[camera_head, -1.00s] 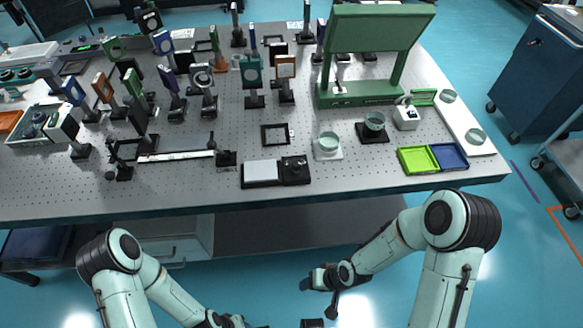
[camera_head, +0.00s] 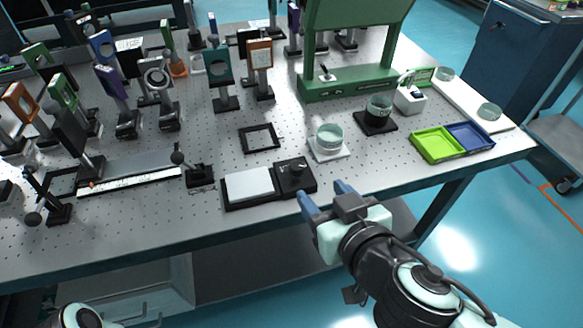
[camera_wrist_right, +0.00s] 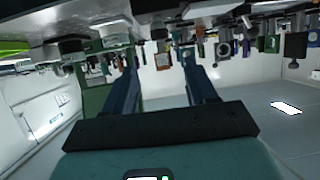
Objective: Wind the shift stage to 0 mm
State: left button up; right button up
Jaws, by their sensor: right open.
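A long flat stage (camera_head: 128,172) with a pale scale strip along its front edge lies on the left front of the table; this may be the shift stage. A black block with a ball-topped post (camera_head: 199,176) stands at its right end. The scale reading is too small to make out. My right gripper (camera_head: 326,197) is open and empty at the table's front edge, right of the stage and apart from it. Its two blue fingers also show spread in the right wrist view (camera_wrist_right: 158,70). My left gripper is out of view.
A glass dish on a white pad (camera_head: 329,138) and green tray (camera_head: 437,144) stand behind and right. Upright optics mounts crowd the back left.

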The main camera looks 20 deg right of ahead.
aim_at(299, 167)
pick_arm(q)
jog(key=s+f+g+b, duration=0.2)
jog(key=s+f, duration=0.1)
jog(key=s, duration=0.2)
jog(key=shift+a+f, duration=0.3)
pick_arm(e)
jog(key=x, duration=1.3)
jog(key=shift+f, duration=0.15)
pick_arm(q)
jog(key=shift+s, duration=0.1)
pick_arm(e)
jog(key=c, duration=1)
